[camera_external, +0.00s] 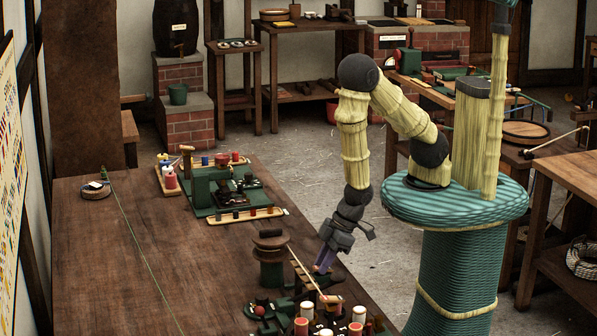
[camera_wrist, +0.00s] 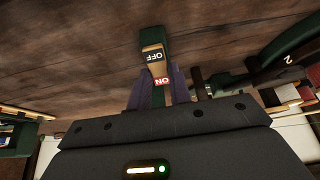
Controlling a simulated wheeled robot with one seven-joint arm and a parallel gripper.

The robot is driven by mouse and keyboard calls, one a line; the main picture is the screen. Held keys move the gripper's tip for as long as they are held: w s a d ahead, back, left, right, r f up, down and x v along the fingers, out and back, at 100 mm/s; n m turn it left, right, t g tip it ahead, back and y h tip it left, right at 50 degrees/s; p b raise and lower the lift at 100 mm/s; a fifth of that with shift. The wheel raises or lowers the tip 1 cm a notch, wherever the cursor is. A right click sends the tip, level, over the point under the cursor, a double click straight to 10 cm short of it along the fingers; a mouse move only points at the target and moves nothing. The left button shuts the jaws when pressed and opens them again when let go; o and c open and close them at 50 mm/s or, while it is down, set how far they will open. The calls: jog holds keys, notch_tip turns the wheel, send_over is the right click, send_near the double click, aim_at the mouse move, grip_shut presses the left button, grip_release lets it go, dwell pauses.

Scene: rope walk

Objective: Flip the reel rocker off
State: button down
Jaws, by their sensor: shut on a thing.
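The reel rocker (camera_wrist: 152,57) shows in the wrist view as a tan plate on a green housing. It has a black OFF mark at the far end and a red ON mark at the end nearer me. I cannot tell which end is pressed in. My gripper (camera_wrist: 157,78) has its two purple fingers on either side of the housing at the ON end, shut on it. In the external view my gripper (camera_external: 324,262) points down at the bench's right edge, beside a green post with a dark round top (camera_external: 270,245). The rocker is not clear there.
The long wooden bench (camera_external: 120,270) has free room at left. A green machine (camera_external: 215,190) with spools stands farther back. Several spools (camera_external: 358,314) and a slanting wooden stick (camera_external: 302,270) are close to my gripper. A thin green line (camera_external: 140,245) crosses the bench.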

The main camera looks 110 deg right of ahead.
aim_at(330, 268)
jog(key=c, duration=1.3)
grip_release()
jog(key=p+v, duration=0.4)
jog(key=p, duration=0.5)
jog(key=shift+r, duration=0.25)
jog(key=p+v, duration=1.3)
jog(key=p, duration=0.7)
jog(key=shift+s, duration=0.1)
